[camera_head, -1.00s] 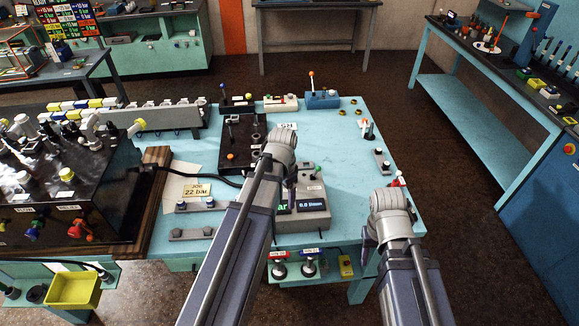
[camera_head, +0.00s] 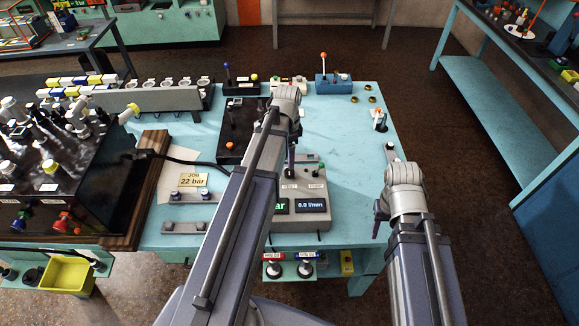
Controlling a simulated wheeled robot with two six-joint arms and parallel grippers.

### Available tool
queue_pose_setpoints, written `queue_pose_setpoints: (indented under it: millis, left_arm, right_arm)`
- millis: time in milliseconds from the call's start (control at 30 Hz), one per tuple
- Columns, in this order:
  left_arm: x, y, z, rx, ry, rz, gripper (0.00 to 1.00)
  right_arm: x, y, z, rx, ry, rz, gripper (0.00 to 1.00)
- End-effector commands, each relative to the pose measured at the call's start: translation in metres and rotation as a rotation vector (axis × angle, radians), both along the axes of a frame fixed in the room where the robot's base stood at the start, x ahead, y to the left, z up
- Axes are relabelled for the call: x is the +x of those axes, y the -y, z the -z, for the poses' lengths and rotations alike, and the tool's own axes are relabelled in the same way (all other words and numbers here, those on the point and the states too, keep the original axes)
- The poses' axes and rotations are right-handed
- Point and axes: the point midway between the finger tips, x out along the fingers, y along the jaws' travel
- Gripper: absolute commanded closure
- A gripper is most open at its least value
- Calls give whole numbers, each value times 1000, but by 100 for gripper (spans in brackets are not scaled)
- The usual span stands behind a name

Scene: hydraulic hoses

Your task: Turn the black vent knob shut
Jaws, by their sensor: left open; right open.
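I cannot single out the black vent knob; it may be hidden by my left arm or too small to tell. A grey box (camera_head: 305,225) with a lit display reading 0.0 l/min stands near the front of the light blue table (camera_head: 350,150), with a small green-topped knob (camera_head: 319,166) on top. My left gripper (camera_head: 291,160) points down over the back left of this box, its fingers mostly hidden by its own wrist. My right gripper (camera_head: 377,222) points down near the table's front right edge, apart from the box. Nothing shows held in either.
A black unit (camera_head: 95,205) with several valves stands at the left on a wooden board. A 22 bar card (camera_head: 193,180) lies beside it. A blue box with an orange-tipped lever (camera_head: 333,86) stands at the back. The table's right middle is mostly clear.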

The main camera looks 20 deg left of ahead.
Motion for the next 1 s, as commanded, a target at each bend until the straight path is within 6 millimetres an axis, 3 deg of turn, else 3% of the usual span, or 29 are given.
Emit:
queue_pose_setpoints:
  millis: [267,700,1000]
  left_arm:
    - [0,0,22,0,0,-1,24]
    - [0,0,74,0,0,-1,24]
    - [0,0,77,0,0,-1,24]
  right_arm:
    - [0,0,22,-1,0,-4,50]
    - [0,0,74,-3,-1,-14,50]
    - [0,0,77,-2,-1,-15,50]
